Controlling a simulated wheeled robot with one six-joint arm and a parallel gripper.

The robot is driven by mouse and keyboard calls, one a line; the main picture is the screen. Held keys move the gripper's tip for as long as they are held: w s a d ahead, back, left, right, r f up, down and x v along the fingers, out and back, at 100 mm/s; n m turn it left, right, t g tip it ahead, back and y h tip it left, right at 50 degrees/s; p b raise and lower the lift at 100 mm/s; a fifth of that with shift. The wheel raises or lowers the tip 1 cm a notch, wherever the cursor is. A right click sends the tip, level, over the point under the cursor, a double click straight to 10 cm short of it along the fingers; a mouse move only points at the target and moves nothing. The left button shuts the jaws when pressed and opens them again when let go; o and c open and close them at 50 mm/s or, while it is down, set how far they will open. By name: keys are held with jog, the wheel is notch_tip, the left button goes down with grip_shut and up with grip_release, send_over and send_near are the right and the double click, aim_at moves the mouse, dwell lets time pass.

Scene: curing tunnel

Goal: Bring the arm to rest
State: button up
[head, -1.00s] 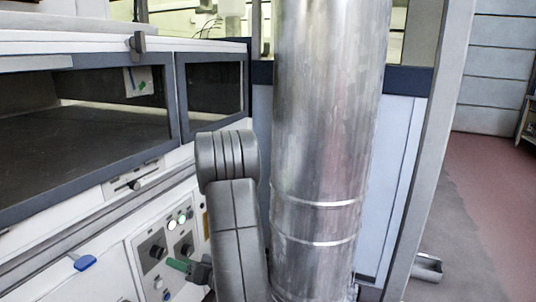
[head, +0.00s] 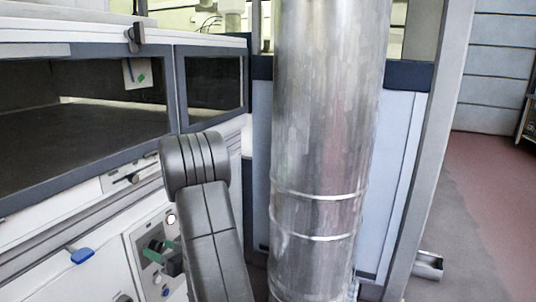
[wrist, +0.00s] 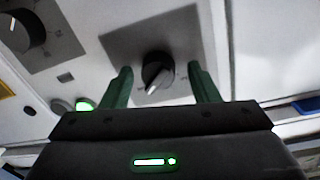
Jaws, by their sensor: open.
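My gripper (wrist: 161,84) is open, with its two green fingers apart and nothing held between them. In the wrist view a dark round knob (wrist: 156,72) with a pale pointer shows between the fingers, on a grey plate of the control panel. I cannot tell how far the fingertips are from it. In the head view my gripper (head: 165,252) is small and partly hidden, in front of the panel (head: 140,238). My grey arm stands between it and the metal duct.
A large metal duct (head: 322,150) stands close to the right of my arm. Tunnel windows (head: 85,125) and a blue handle (head: 82,256) are at the left. A second knob (wrist: 25,30) and a lit green lamp (wrist: 85,104) show nearby. Open floor (head: 490,200) lies far right.

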jog(key=n, duration=0.4)
jog(key=shift+s+d+n+p, duration=0.1)
jog(key=shift+d+n+p, duration=0.15)
jog(key=shift+n+p, duration=0.05)
jog(key=shift+v, duration=0.9)
jog(key=shift+d, duration=0.1)
